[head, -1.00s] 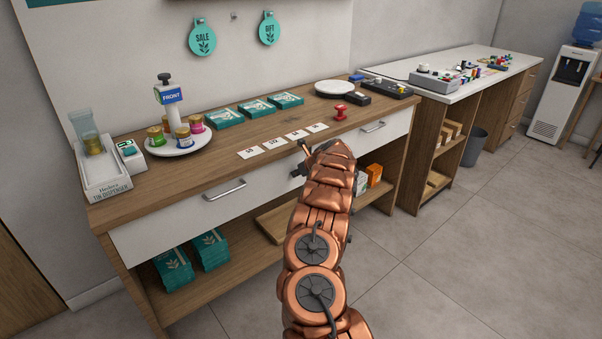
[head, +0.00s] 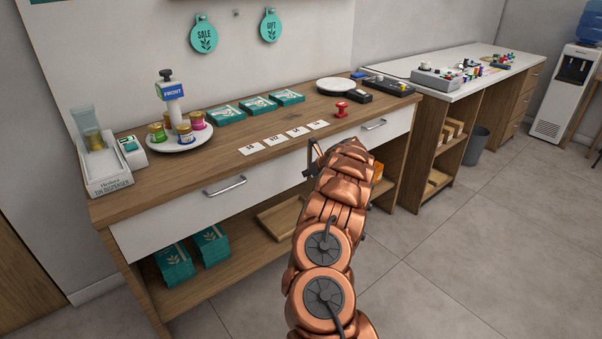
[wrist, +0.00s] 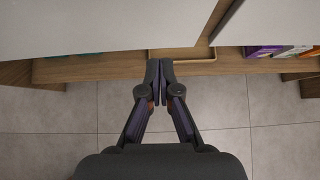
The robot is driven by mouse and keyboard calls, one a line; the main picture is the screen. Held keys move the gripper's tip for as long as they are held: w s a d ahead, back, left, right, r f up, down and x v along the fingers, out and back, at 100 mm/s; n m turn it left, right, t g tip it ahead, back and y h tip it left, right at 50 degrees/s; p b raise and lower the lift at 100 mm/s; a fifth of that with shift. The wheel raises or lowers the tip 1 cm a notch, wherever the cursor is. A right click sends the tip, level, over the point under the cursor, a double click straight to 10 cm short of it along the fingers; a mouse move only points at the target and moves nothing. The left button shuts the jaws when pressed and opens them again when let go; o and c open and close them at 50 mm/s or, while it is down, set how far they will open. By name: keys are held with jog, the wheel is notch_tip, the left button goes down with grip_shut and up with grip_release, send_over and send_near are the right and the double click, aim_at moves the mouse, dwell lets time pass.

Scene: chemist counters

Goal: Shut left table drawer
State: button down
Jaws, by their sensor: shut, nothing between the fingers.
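The left table drawer (head: 190,214) is the white front with a bar handle (head: 225,186) under the wooden counter top. In the head view it sits near the counter's front edge; I cannot tell whether a small gap remains. My gripper (wrist: 160,62) is shut and empty. In the head view it (head: 312,158) is partly hidden by my arm, in front of the drawers near where they meet. In the wrist view the fingertips point at the lower edges of the white fronts, with the left front (wrist: 90,25) ahead and leftward. Contact cannot be told.
The right drawer (head: 395,127) has its own handle. Teal bags (head: 212,247) stand on the lower shelf. The floor (head: 450,260) in front and right is clear.

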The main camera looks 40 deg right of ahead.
jog(key=v, duration=0.8)
jog(key=shift+s+a+r, duration=0.2)
jog(key=shift+a+r, duration=0.05)
jog(key=shift+a, duration=0.05)
jog(key=shift+a, duration=0.1)
